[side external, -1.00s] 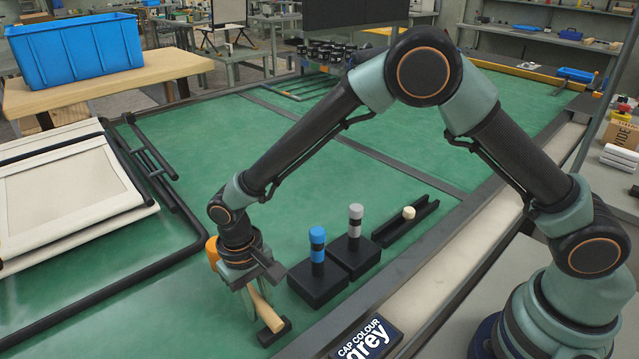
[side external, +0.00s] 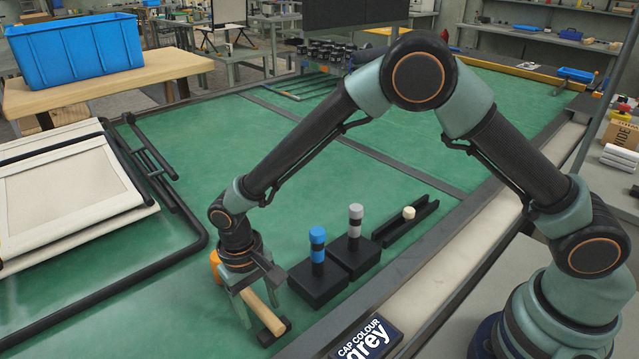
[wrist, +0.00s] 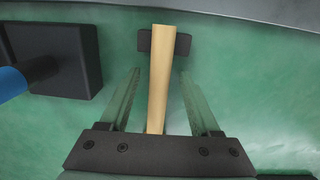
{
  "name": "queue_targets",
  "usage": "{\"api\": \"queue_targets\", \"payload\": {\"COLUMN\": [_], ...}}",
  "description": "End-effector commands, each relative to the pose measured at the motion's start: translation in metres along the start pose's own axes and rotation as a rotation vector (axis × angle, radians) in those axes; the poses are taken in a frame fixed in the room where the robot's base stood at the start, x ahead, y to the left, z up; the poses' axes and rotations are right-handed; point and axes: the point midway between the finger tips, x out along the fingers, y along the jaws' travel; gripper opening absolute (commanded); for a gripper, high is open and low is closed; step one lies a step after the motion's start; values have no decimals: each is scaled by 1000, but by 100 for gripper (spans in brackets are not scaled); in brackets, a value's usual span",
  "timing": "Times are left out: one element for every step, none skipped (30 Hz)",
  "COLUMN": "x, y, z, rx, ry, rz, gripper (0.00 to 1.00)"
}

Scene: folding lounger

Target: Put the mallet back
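The mallet has a pale wooden handle (side external: 255,304) and a black head (side external: 272,332). It lies on the green mat at the front of the side view. In the wrist view its handle (wrist: 161,70) runs up the middle to the dark head (wrist: 184,44). My gripper (side external: 262,315) points down over the handle. In the wrist view my gripper (wrist: 159,73) is open, with one finger on each side of the handle and a gap showing to each. The handle's near end is hidden behind the gripper body.
Right of the mallet stand two black blocks, one with a blue-capped post (side external: 317,245) and one with a grey-capped post (side external: 355,227). Beyond is a black channel (side external: 425,213) with a cream peg (side external: 408,212). A sign (side external: 367,339) reads "CAP COLOUR grey". Cream lounger panels (side external: 70,190) lie left.

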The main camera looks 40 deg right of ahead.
Motion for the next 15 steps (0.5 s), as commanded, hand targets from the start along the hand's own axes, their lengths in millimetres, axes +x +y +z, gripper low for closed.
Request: {"api": "queue_targets", "payload": {"x": [0, 0, 1, 1, 0, -1, -3, -6, -10, -14, -19, -26, -32, -38, -47], "y": [0, 0, 0, 0, 0, 0, 0, 0, 0, 0, 0, 0, 0, 0, 0], "z": [0, 0, 1, 1, 1, 0, 0, 0, 0, 0, 0, 0, 0, -1, -1], "rx": [0, 0, 0, 0, 0, 0, 0, 0, 0, 0, 0, 0, 0, 0, 0], "ry": [0, 0, -3, -2, -2, -2, -1, 0, 0, 0, 2, 2, 3, 3, 4], "rz": [0, 0, 2, 2, 1, 1, 1, 0, 0, 0, -1, -1, -2, -2, -2], "gripper": [63, 63, 63, 63, 63, 63, 63, 63, 63, 63, 63, 63, 63, 63, 63]}}
